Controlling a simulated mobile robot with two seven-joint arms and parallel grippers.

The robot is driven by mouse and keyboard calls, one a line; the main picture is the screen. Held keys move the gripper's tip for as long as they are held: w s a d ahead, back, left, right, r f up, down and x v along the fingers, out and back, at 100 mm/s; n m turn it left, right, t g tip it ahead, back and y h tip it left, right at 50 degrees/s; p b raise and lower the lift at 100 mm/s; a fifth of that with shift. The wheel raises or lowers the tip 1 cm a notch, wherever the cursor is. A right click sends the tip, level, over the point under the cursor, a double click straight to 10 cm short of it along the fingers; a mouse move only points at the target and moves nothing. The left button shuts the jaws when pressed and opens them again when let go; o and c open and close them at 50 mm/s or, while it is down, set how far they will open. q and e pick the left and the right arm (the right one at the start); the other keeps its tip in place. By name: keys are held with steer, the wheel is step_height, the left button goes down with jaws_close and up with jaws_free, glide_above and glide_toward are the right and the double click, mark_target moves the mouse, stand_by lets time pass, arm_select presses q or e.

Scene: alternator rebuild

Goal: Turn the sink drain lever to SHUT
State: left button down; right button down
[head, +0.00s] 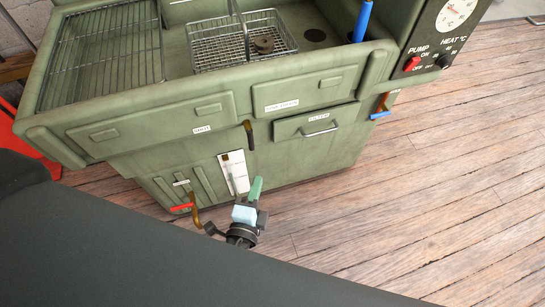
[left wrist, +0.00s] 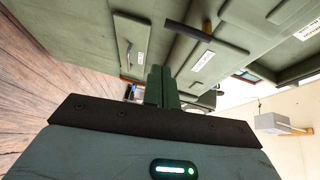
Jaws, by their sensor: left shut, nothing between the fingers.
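A short dark lever (head: 249,134) with a brass-coloured end hangs roughly upright on the front of the green sink cabinet, between two white labels too small to read surely. It looks like the drain lever, but I cannot be certain. In the left wrist view a dark bar with a brass end, apparently the same lever (left wrist: 183,29), lies beyond the fingertips. My left gripper (head: 257,183) is shut and empty, below the lever and apart from it, in front of the lower cabinet. Its green fingers (left wrist: 162,86) are together in the left wrist view. My right gripper is not in view.
A red-handled tap (head: 181,208) on a brass pipe is at the lower left, and a blue-handled one (head: 380,115) at the right. A drawer handle (head: 319,131) sticks out. A wire basket (head: 240,42) stands in the sink. The wooden floor (head: 420,200) at right is clear.

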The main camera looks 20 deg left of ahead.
mark_target(249, 135)
arm_select(q)
steer(key=shift+w+d+r+m+t, duration=0.55)
steer(key=shift+d+r+t, duration=0.1)
steer(key=shift+d, duration=0.1)
steer(key=w, duration=1)
steer(key=a, duration=0.1)
steer(key=s+a+p, duration=0.1)
steer(key=a, duration=0.2)
steer(key=shift+s+a, duration=0.15)
steer(key=shift+s, duration=0.15)
steer(key=shift+w+p, duration=0.1)
steer(key=shift+p, duration=0.25)
